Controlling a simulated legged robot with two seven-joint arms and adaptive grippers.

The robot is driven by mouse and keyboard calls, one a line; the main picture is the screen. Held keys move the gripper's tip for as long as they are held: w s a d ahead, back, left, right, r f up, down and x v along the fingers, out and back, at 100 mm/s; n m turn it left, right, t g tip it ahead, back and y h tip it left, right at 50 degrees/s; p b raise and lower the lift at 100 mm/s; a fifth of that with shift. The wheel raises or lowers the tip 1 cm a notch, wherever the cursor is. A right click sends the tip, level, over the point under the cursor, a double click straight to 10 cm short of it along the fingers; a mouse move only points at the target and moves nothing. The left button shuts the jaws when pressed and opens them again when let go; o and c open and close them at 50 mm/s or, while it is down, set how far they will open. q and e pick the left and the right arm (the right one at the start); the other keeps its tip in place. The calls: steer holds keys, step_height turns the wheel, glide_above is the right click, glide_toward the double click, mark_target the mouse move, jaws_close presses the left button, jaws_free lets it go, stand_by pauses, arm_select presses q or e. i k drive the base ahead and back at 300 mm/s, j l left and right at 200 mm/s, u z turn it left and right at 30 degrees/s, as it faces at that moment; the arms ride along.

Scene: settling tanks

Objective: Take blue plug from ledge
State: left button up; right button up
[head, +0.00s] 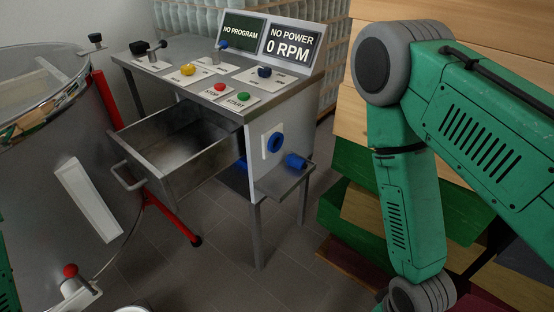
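The blue plug (296,161) lies on the small metal ledge (283,181) on the right side of the control table. A blue round socket (275,143) on a white plate is on the table's side panel, just above and left of the plug. My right arm comes in from the right, with its wrist at the bottom edge; its gripper is out of view. Only a green sliver of my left arm shows at the left edge, and its gripper is out of view. Nothing touches the plug.
The control table (140,74) has an open, empty drawer (175,150) facing left, buttons on top and a display (292,46) reading "NO POWER 0 RPM". A steel tank (60,170) with red legs stands left. Stacked wooden boxes (345,200) stand right, near the ledge.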

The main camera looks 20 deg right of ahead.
mark_target(293, 160)
steer(key=i+l+z, duration=0.1)
steer(key=z, duration=0.65)
steer(key=i+j, duration=0.05)
